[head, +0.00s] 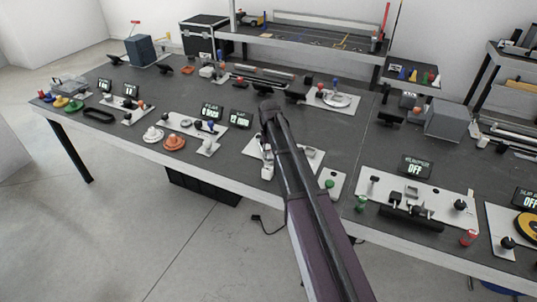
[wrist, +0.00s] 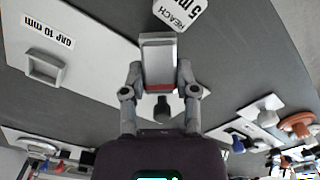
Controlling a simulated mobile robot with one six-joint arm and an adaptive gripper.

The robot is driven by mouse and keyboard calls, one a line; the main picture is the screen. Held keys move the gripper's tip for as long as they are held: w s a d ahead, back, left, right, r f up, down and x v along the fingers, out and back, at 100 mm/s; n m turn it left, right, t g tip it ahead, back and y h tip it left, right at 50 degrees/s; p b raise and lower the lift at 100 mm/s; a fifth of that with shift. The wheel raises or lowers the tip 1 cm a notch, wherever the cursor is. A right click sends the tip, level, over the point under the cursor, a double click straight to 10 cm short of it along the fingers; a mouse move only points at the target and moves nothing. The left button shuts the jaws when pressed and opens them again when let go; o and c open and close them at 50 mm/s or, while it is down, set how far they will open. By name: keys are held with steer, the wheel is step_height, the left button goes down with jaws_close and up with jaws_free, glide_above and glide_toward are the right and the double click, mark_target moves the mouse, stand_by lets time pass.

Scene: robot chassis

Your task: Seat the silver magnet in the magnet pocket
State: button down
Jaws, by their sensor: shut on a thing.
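My gripper (wrist: 159,72) is shut on a silver-grey block with a red band, which looks like the silver magnet (wrist: 158,55), in the wrist view. The magnet sits between both fingertips. A raised grey square frame, which looks like the magnet pocket (wrist: 45,67), stands on a white board (wrist: 90,60) to the left of the gripper. The frame is apart from the magnet and looks empty. In the head view my arm hides most of the gripper and part of this board (head: 315,166).
A "GAP 10 mm" label (wrist: 48,30) lies beside the pocket, and a "REACH 5 mm" label (wrist: 180,12) lies beyond the magnet. A dark knob (wrist: 163,108) shows between the fingers. A green button (head: 329,184) stands right of my arm.

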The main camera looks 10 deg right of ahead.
mark_target(268, 153)
steer(key=shift+w, duration=0.1)
steer(key=shift+w, duration=0.25)
steer(key=shift+w+f, duration=0.15)
steer(key=shift+w, duration=0.95)
steer(key=shift+s+f+b, duration=0.1)
steer(key=shift+f+b, duration=0.8)
steer(key=shift+b, duration=0.2)
steer(key=shift+f+b, duration=0.6)
steer(key=shift+f, duration=0.15)
steer(key=shift+c, duration=1.9)
jaws_free()
